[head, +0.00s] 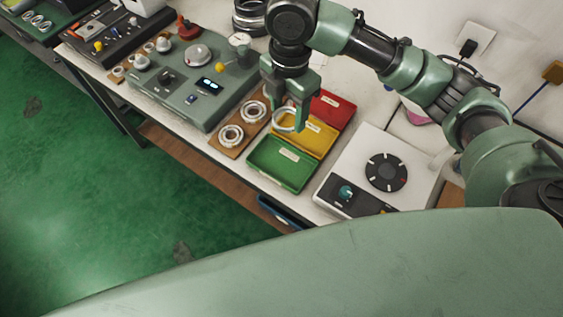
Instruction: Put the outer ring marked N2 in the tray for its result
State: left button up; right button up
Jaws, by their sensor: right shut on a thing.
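My right gripper (290,112) is shut on a pale metal ring (284,121). It holds the ring above the near left part of the yellow tray, by the wooden board. I cannot read any mark on the ring. Three trays stand in a row: green (262,181) nearest, yellow (331,146) in the middle, red (346,117) farthest. Each has a small label, too small to read. The wooden board (216,143) left of the trays carries two rings, one near (231,136) and one farther (252,110). My left gripper is not in view.
A green-grey measuring device (178,105) with a small display and knobs stands left of the board. A white device with a black round plate (408,160) stands right of the trays. Dark rings (249,20) are stacked at the back. The table's front edge runs close to the green tray.

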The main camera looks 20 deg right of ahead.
jog(key=n, duration=0.4)
jog(key=p, duration=0.2)
send_near(283, 163)
notch_tip(283, 163, down, 6)
jog(key=shift+w+r, duration=0.1)
jog(key=shift+f, duration=0.35)
jog(key=shift+f, duration=0.1)
jog(key=o, duration=1.4)
jog(key=shift+o, duration=0.2)
notch_tip(283, 163, up, 12)
jog(key=shift+b, duration=0.45)
